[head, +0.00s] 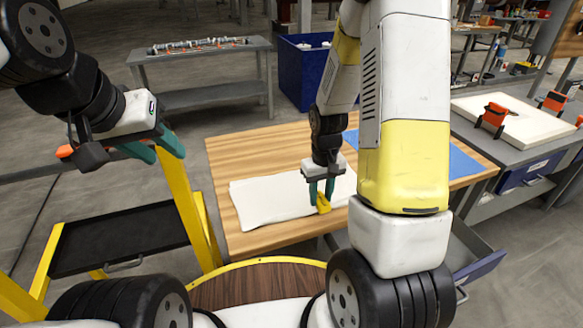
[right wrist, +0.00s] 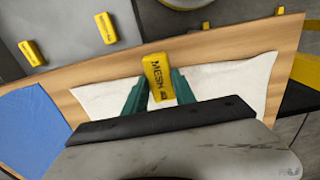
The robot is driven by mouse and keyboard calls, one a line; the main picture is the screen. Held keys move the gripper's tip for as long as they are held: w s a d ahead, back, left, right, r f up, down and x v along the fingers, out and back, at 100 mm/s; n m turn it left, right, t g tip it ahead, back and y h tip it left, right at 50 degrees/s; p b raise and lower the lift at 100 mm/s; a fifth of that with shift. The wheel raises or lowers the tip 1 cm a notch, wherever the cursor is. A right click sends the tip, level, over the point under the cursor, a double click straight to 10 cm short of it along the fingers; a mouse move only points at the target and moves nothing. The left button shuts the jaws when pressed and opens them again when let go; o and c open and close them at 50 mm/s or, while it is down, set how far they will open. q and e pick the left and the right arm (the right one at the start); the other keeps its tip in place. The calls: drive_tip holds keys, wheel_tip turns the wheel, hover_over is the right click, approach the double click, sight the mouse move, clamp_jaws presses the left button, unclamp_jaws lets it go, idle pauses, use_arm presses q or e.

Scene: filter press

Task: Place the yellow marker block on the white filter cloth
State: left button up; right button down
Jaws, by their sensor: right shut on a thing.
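The yellow marker block (head: 323,204) is in the fingers of my right gripper (head: 321,192). In the right wrist view the block (right wrist: 158,78), lettered MESH, stands out between the teal fingertips (right wrist: 160,92). The white filter cloth (head: 262,203) lies on the wooden table, and also shows in the right wrist view (right wrist: 225,82). The block is over the cloth near its front edge; I cannot tell whether it touches. My right arm hides part of the cloth. My left gripper (head: 160,150) is empty, with fingers apart, left of the table in the air.
A blue cloth (head: 455,161) lies at the table's right end. Two more yellow blocks (right wrist: 105,28) (right wrist: 31,53) are on a grey surface. A grey bench with a white slab (head: 515,122) and orange clamps stands at right. A yellow-framed black cart (head: 118,238) stands at left.

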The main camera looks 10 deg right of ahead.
hover_over(300, 191)
drive_tip(key=shift+f, duration=0.55)
wheel_tip(300, 191, down, 4)
drive_tip(key=shift+w+r, duration=0.15)
drive_tip(key=shift+r, duration=0.05)
drive_tip(key=shift+f, duration=0.6)
